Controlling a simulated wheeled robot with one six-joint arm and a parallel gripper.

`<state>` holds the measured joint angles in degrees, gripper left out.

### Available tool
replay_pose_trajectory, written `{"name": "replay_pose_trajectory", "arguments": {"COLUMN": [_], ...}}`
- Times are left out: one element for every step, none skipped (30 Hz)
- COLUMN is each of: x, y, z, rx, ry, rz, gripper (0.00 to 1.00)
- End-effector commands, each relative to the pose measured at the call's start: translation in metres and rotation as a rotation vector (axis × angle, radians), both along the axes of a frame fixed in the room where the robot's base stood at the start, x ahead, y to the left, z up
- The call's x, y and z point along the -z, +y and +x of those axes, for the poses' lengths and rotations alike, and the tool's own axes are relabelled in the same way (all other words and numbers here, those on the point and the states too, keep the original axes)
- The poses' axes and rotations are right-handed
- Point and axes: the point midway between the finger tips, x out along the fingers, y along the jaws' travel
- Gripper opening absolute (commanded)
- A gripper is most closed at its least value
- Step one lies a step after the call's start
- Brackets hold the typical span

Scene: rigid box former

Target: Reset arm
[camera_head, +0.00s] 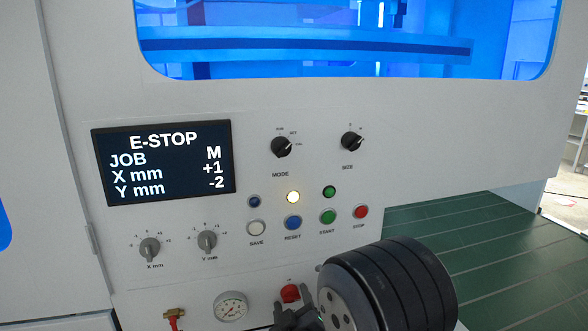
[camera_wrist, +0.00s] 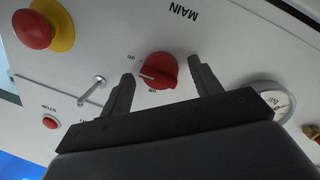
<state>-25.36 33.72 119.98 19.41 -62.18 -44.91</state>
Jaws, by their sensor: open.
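My gripper (camera_wrist: 160,70) is open and empty, its two fingers pointing at the panel on either side of the red MAIN rotary switch (camera_wrist: 158,71). I cannot tell whether they touch it. In the head view the gripper (camera_head: 297,318) shows only partly at the bottom, just below the red switch (camera_head: 290,293), with my dark wrist to its right. The screen (camera_head: 163,163) reads E-STOP, JOB M, X +1, Y -2. A red emergency-stop mushroom (camera_wrist: 32,29) on a yellow collar shows upper left in the wrist view.
SAVE (camera_head: 256,228), START (camera_head: 328,217) and STOP (camera_head: 361,211) buttons flank RESET. MODE (camera_head: 281,147) and SIZE (camera_head: 352,141) knobs sit above, X and Y knobs lower left. A pressure gauge (camera_head: 231,306) and red-handled valve (camera_head: 173,318) are low. A metal handle (camera_wrist: 92,90) protrudes near my fingers.

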Motion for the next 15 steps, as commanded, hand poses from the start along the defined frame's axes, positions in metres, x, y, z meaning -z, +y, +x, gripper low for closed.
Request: {"name": "replay_pose_trajectory", "arguments": {"x": [-0.0033, -0.0034, -0.0031, -0.0030, -0.0028, -0.0026, -0.0026, -0.0021, -0.0020, -0.0019, -0.0012, -0.0010, -0.0010, -0.0007, -0.0002], "y": [0.0002, 0.0003, 0.0003, 0.0002, 0.0002, 0.0002, 0.0002, 0.0002, 0.0002, 0.0001, 0.0002, 0.0002, 0.0002, 0.0002, 0.0002], "z": [-0.0001, -0.0002, -0.0001, -0.0001, -0.0001, -0.0001, 0.0000, 0.0000, 0.0000, 0.0000, -0.0001, 0.0000, -0.0001, 0.0000, 0.0000], "rx": [-0.001, -0.001, -0.001, 0.000, 0.000, -0.001, -0.001, -0.001, 0.000, -0.001, -0.001, -0.001, -0.001, 0.000, -0.001], "ry": [-0.006, -0.013, -0.022, -0.028, -0.034, -0.042, -0.049, -0.053, -0.060, -0.065, -0.068, -0.073, -0.076, -0.080, -0.082], "rz": [-0.038, -0.061, -0.091, -0.112, -0.135, -0.161, -0.180, -0.198, -0.219, -0.233, -0.246, -0.260, -0.271, -0.280, -0.288], "gripper": [0.60, 0.60, 0.60, 0.60, 0.60, 0.60, 0.60, 0.60, 0.60, 0.60, 0.60, 0.60, 0.60, 0.60, 0.60]}}
